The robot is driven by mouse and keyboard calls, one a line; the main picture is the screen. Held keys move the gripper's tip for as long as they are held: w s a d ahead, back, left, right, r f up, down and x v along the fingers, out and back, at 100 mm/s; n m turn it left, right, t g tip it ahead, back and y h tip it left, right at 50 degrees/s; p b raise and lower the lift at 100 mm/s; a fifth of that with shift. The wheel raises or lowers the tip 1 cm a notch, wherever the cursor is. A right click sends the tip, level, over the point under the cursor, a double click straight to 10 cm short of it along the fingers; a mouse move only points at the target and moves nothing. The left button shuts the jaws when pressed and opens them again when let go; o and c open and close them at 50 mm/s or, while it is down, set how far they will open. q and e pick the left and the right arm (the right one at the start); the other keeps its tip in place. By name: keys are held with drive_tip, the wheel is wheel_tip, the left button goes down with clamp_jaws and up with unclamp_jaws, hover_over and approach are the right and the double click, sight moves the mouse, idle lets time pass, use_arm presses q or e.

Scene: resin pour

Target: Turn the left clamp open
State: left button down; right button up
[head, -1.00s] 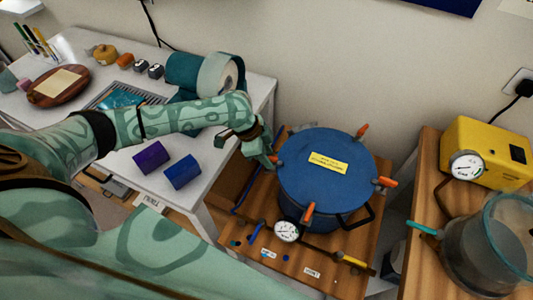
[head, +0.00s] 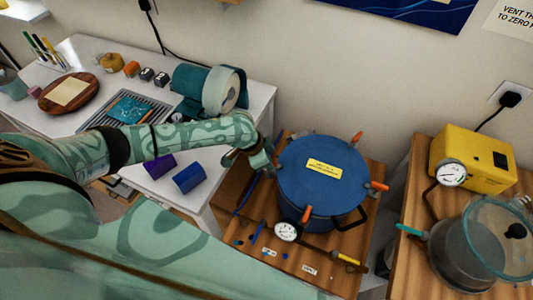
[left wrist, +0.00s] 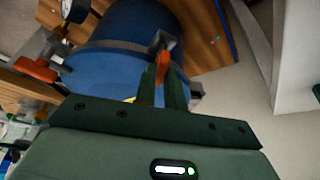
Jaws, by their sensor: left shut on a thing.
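The blue pressure pot (head: 322,195) with a yellow label on its lid stands on the wooden bench right of my left gripper (head: 270,166). Orange-handled clamps sit around its rim: one at the back (head: 357,137), one at the right (head: 379,186) and one at the front (head: 307,213). The left clamp is hidden by my gripper in the head view. In the left wrist view my left gripper (left wrist: 165,85) is shut on the left clamp's orange handle (left wrist: 162,40), at the pot's rim. My right gripper is not in view.
A gauge (head: 287,231) and yellow-handled valve (head: 346,258) lie in front. A yellow pump (head: 473,158) and clear chamber (head: 470,250) stand at the right.

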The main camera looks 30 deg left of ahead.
use_arm(q)
drive_tip(key=n+y+p, duration=0.1)
drive_tip(key=n+p, duration=0.1)
drive_tip(key=p, duration=0.1)
drive_tip(key=n+y+p, duration=0.1)
drive_tip(key=n+p, duration=0.2)
drive_tip(key=p, duration=0.1)
drive_tip(key=n+t+p, duration=0.1)
drive_tip(key=n+p, duration=0.2)
drive_tip(key=p, duration=0.1)
drive_tip(key=shift+s+d+r+y, duration=0.15)
drive_tip(key=shift+d+r+y, duration=0.05)
drive_tip(key=shift+d+y, duration=0.2)
drive_tip(key=n+y+p, duration=0.1)
drive_tip(key=n, duration=0.2)
drive_tip(key=shift+f, duration=0.15)
drive_tip(key=shift+n+y+p, duration=0.4)
drive_tip(key=shift+n+y, duration=0.3)
drive_tip(key=shift+n, duration=1.1)
drive_tip(key=c, duration=1.5)
unclamp_jaws()
